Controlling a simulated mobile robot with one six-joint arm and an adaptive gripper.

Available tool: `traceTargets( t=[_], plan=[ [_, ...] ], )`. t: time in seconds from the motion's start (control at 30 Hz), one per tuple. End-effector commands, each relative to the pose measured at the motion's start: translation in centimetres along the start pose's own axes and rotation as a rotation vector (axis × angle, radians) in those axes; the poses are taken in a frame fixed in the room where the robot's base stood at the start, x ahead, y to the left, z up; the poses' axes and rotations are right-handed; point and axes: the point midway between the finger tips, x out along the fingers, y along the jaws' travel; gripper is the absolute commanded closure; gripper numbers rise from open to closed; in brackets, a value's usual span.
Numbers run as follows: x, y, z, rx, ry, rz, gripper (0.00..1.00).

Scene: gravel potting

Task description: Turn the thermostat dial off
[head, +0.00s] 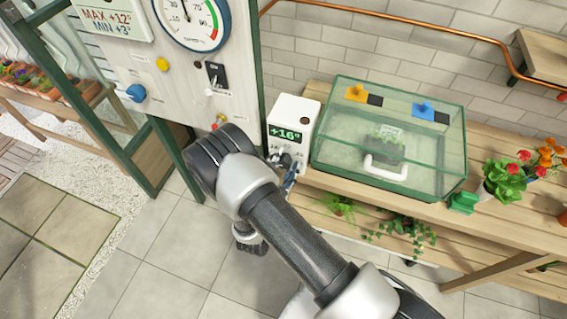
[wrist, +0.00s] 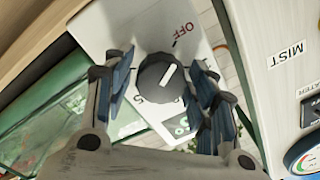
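The thermostat (head: 290,118) is a white box with a green "+16" display, beside the glass case in the head view. In the wrist view its white face (wrist: 112,32) carries a dark grey round dial (wrist: 156,80) with a white pointer line. The line points up and right, roughly toward the red "OFF" label (wrist: 183,32); I cannot tell whether it lines up exactly. My gripper (wrist: 160,76) is open, with one finger on each side of the dial. A small gap shows at the left finger; contact at the right is unclear.
A glass case (head: 390,140) with a white handle stands right of the thermostat on a wooden bench (head: 480,222). A control panel (head: 180,75) with a gauge, knobs and a switch stands to the left. Flowers (head: 505,178) stand at the right.

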Motion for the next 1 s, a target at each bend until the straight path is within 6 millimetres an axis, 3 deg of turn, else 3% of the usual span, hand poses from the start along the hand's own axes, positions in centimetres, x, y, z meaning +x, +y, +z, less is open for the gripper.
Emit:
traceTargets(
  t=[0.47,1.0],
  plan=[
    [-0.6,-0.1,0.1,0.0,-0.002,-0.001,0.41],
    [-10.5,-0.1,0.1,0.0,-0.004,-0.004,0.41]
  ],
)
